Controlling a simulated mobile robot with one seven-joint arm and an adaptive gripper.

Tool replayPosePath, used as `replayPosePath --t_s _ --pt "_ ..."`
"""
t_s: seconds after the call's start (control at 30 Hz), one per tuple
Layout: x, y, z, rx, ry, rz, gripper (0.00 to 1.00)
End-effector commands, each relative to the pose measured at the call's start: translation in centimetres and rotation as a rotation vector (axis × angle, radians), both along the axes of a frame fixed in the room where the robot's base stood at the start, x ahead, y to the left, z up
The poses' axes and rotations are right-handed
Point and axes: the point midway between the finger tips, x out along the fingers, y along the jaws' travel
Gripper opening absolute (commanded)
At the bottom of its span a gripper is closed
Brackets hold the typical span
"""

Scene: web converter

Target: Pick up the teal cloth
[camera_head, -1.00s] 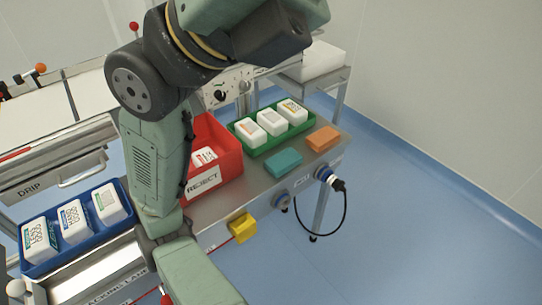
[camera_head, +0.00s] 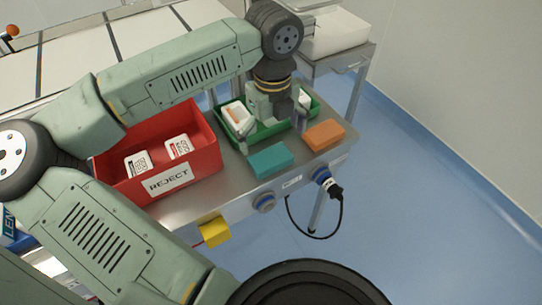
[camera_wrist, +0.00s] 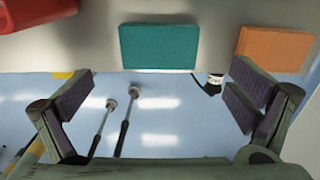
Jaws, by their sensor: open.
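The teal cloth (camera_head: 270,160) is a folded, block-like rectangle lying on the steel counter near its front edge. In the wrist view the teal cloth (camera_wrist: 158,47) is at the top centre, beyond the fingertips and between their lines. My gripper (camera_head: 273,130) is above the counter at the green tray, just behind the cloth in the head view. In the wrist view my gripper (camera_wrist: 160,92) has its two fingers wide apart, with nothing between them. It does not touch the cloth.
An orange block (camera_head: 325,134) lies right of the teal cloth. The red REJECT bin (camera_head: 168,181) with white packs stands to the left. A green tray (camera_head: 312,102) with white packs is behind. A yellow piece (camera_head: 214,232) and a plugged cable are at the counter's front.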

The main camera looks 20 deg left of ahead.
Motion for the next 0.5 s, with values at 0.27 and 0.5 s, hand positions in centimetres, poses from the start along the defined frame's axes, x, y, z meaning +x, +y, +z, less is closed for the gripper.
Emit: replayPosePath --t_s 0.27,0.5 --pt "-0.2 -0.1 -2.3 -0.005 0.000 -0.004 1.00" --pt "-0.5 -0.1 -5.8 -0.006 -0.001 -0.004 1.00"
